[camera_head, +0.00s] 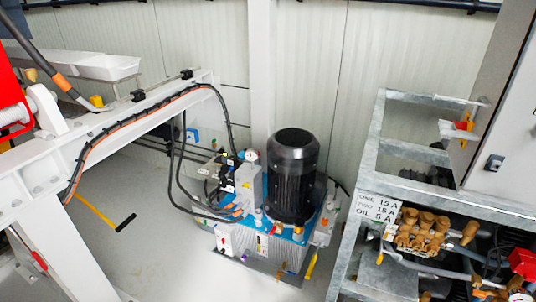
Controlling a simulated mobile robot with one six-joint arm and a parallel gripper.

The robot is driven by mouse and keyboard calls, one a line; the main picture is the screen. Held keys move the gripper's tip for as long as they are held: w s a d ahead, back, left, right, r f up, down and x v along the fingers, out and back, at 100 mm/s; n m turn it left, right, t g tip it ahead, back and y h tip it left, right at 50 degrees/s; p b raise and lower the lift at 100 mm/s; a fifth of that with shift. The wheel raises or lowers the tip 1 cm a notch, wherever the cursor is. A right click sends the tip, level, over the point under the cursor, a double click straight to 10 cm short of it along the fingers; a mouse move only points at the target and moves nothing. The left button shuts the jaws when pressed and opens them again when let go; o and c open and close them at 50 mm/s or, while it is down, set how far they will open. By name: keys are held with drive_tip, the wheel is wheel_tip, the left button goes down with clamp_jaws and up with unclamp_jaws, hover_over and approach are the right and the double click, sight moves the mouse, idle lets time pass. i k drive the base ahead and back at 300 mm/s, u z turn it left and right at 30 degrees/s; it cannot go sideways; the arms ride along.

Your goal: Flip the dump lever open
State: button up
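I cannot tell for certain which part is the dump lever. A yellow bar with a black grip (103,213) slants down to the right above the pale floor, beside the white frame at left. A shorter yellow handle (310,264) is at the lower right of the hydraulic power unit (250,245). A small yellow handle (380,252) shows by the brass valve block (422,232) on the steel rack. My gripper is not in view.
A white beam (140,108) with black and orange cables crosses the left. A black motor (292,175) stands on the power unit. A galvanized rack (365,175) and grey cabinet (500,130) fill the right. Pale floor (150,240) is open between beam and unit.

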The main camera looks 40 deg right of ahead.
sight(274, 227)
drive_tip(key=z, duration=1)
drive_tip(key=k, duration=0.95)
drive_tip(key=i, duration=0.9)
drive_tip(key=z, duration=0.05)
